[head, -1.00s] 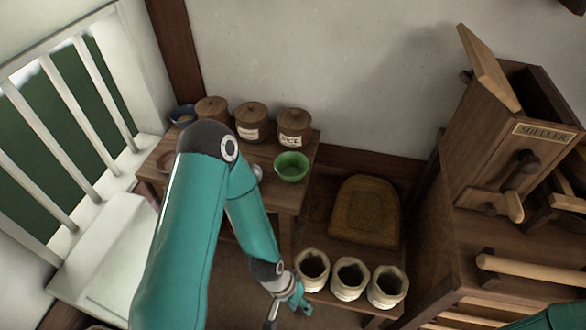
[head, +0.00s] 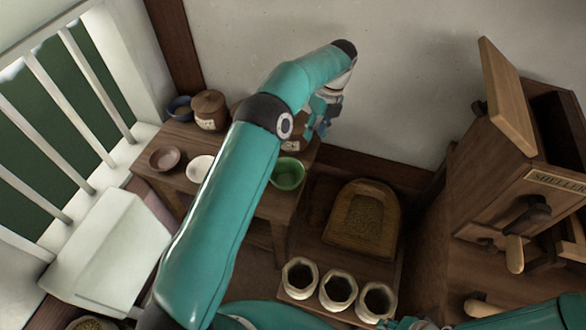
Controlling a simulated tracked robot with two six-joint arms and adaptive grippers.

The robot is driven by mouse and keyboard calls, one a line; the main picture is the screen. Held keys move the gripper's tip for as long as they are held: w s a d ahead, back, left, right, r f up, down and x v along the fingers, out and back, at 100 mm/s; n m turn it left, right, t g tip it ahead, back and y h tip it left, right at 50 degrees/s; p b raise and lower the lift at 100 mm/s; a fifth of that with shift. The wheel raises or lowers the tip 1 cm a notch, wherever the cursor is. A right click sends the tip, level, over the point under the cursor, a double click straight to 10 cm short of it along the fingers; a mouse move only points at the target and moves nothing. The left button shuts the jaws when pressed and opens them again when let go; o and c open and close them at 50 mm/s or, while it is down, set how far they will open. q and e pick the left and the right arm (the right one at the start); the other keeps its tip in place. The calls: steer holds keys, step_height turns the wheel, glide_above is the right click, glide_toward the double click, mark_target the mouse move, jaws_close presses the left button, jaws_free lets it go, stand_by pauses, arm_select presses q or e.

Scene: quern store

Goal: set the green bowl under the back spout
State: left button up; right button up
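The green bowl (head: 288,174) stands upright on the right end of the small wooden table (head: 268,206) by the wall. My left gripper (head: 322,128) hangs above and behind the bowl, close to the jars, with its fingers pointing down. It looks apart from the bowl, and its finger gap is too small to read. A grey and teal part at the bottom edge looks like my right gripper (head: 412,324), cut off by the frame. I cannot make out any back spout.
A lidded jar (head: 209,111), a blue bowl (head: 180,108), a brown dish (head: 165,158) and a white dish (head: 200,168) share the table. My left arm partly hides other jars. Three sacks (head: 338,291) and a wooden tray (head: 362,220) lie right. The sheller (head: 510,190) stands far right.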

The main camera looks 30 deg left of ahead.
arm_select(q)
glide_toward(301, 167)
steer(key=x, duration=0.5)
steer(key=shift+w+f, duration=0.15)
steer(key=shift+w, duration=0.1)
steer(key=x, duration=0.3)
steer(key=p+x, duration=0.1)
steer(key=shift+s+f, duration=0.15)
steer(key=shift+s, duration=0.15)
steer(key=shift+f, duration=0.45)
jaws_close()
